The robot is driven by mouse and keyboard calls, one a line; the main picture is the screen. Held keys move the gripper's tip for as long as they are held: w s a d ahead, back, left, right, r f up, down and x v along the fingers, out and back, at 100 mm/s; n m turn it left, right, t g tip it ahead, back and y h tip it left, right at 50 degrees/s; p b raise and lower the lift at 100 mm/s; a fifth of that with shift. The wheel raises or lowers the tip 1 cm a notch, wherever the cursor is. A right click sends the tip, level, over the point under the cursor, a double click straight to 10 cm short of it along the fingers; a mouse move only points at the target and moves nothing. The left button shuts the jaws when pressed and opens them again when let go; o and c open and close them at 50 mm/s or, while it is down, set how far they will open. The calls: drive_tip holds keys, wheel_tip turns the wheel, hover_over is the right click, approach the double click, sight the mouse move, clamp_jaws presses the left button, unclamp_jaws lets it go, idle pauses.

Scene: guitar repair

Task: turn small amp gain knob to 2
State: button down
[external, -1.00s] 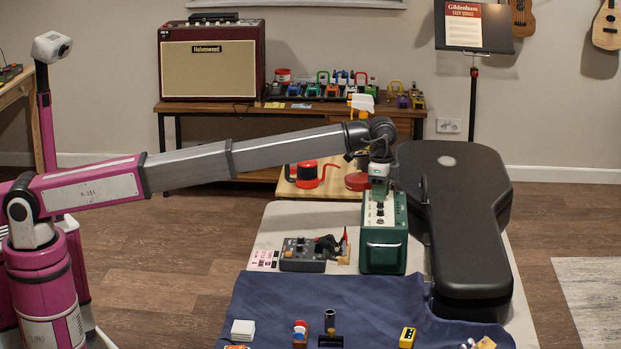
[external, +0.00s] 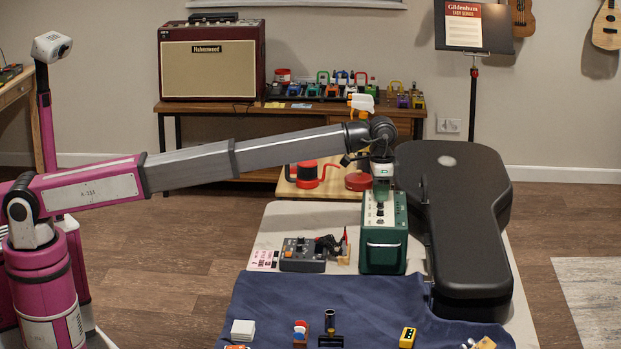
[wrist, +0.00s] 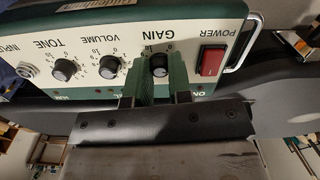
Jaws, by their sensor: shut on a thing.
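The small green amp (external: 384,241) stands on the table, and my gripper (external: 381,196) reaches down onto its cream control panel from above. In the wrist view the panel (wrist: 100,55) shows upside down, with knobs labelled GAIN, VOLUME and TONE. The black gain knob (wrist: 158,64) sits between the green fingertips of my gripper (wrist: 159,72), which are shut on it. Its pointer is too small to read, and the fingers hide part of its scale. The volume knob (wrist: 109,67) and tone knob (wrist: 64,70) are beside it, untouched.
A red power switch (wrist: 212,61) is close beside the gain knob. A black guitar case (external: 458,215) lies right of the amp. A grey pedal unit (external: 303,254) is to its left. A blue cloth (external: 300,300) with small items covers the front of the table.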

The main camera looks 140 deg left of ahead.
drive_tip(key=shift+n, duration=0.6)
drive_tip(key=c, duration=1)
unclamp_jaws()
drive_tip(key=shift+c, duration=0.2)
drive_tip(key=shift+r, duration=0.15)
wheel_tip(320, 180, up, 10)
drive_tip(key=shift+r, duration=0.25)
